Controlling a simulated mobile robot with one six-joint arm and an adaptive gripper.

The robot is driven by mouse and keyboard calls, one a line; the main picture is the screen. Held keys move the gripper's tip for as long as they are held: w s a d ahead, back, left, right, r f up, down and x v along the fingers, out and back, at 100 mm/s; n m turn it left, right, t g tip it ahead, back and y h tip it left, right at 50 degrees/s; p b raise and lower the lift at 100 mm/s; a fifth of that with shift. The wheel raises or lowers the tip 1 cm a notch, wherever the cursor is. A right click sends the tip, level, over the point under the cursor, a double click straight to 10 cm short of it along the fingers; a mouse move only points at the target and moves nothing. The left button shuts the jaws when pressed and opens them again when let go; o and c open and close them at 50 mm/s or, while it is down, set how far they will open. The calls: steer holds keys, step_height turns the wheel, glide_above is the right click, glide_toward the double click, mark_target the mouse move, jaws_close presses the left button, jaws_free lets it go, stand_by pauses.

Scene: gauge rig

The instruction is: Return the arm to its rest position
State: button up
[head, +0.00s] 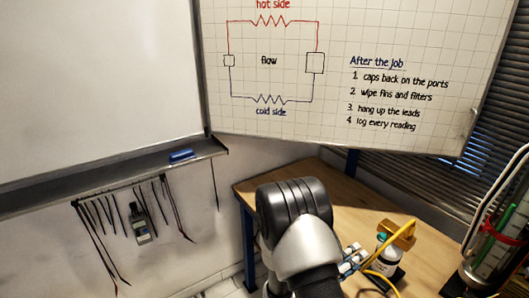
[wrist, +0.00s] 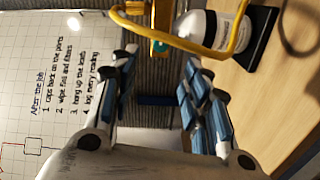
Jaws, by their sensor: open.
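My arm (head: 300,225) rises in front of the wooden table in the head view, with its rounded dark and pale joint uppermost. My gripper (head: 352,258) shows at the right of the arm, near a yellow hose and a white bottle. In the wrist view my gripper (wrist: 156,72) is open, its blue-padded fingers apart with nothing between them. The white bottle (wrist: 226,28) and yellow hose (wrist: 190,46) lie beyond the fingertips in that view. Part of the gripper is hidden behind my arm in the head view.
The table (head: 330,190) has clear wood behind my arm. A brass-coloured block (head: 398,234) stands by the bottle (head: 388,256). A glass column apparatus (head: 492,240) is at the far right. Leads and a meter (head: 141,224) hang below the whiteboard ledge (head: 100,178).

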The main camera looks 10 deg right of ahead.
steer(key=s+r+m+g+y, duration=0.5)
steer(key=s+r+g, duration=0.5)
steer(key=s+r, duration=0.45)
steer(key=s+a+r+n+t+y, duration=0.1)
steer(key=s+a+t+y, duration=0.3)
steer(key=a, duration=0.5)
steer(key=s+a+r+n+t+y, duration=0.1)
steer(key=s+a+r+t+y, duration=0.1)
steer(key=a+y, duration=0.5)
steer(key=s+a+t, duration=0.1)
steer(key=s+a, duration=0.1)
steer(key=a, duration=0.1)
steer(key=shift+a+r+n+t+y, duration=0.3)
steer(key=shift+t, duration=0.1)
